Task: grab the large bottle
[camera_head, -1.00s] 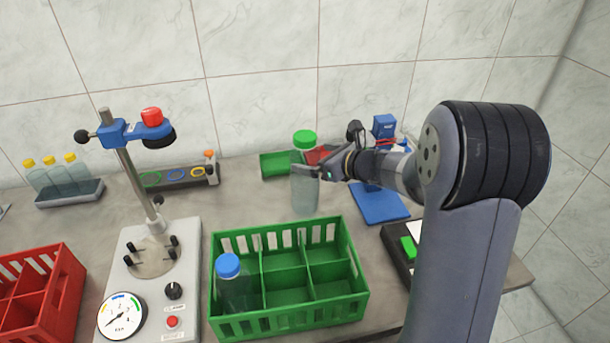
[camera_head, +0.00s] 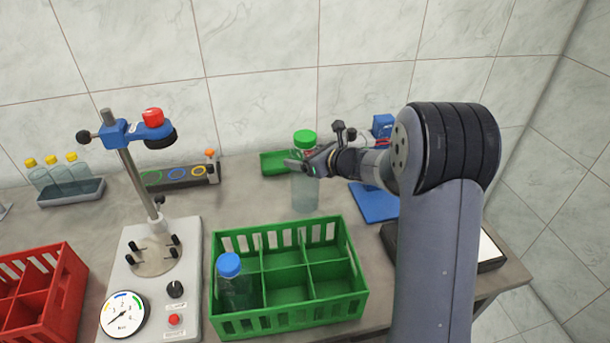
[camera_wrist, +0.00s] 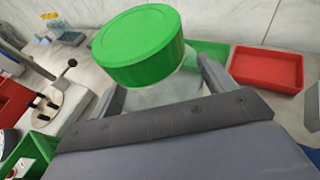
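The large bottle (camera_head: 305,192), clear with a green cap (camera_head: 304,138), stands upright on the bench behind the green crate. My gripper (camera_head: 299,168) is at its upper body, just below the cap, reaching in from the right. In the wrist view the green cap (camera_wrist: 140,45) fills the upper middle, and the clear body (camera_wrist: 160,94) lies between my two fingers, which look spread. Contact between the fingers and the bottle is not clear. The lower body is hidden in the wrist view.
The green crate (camera_head: 290,319) stands in front, with a blue-capped bottle (camera_head: 232,285) in it. A capping stand (camera_head: 190,260) is to the left, beside a red crate (camera_head: 70,290). A green bin (camera_head: 272,163) and a blue device (camera_head: 375,205) are near the large bottle.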

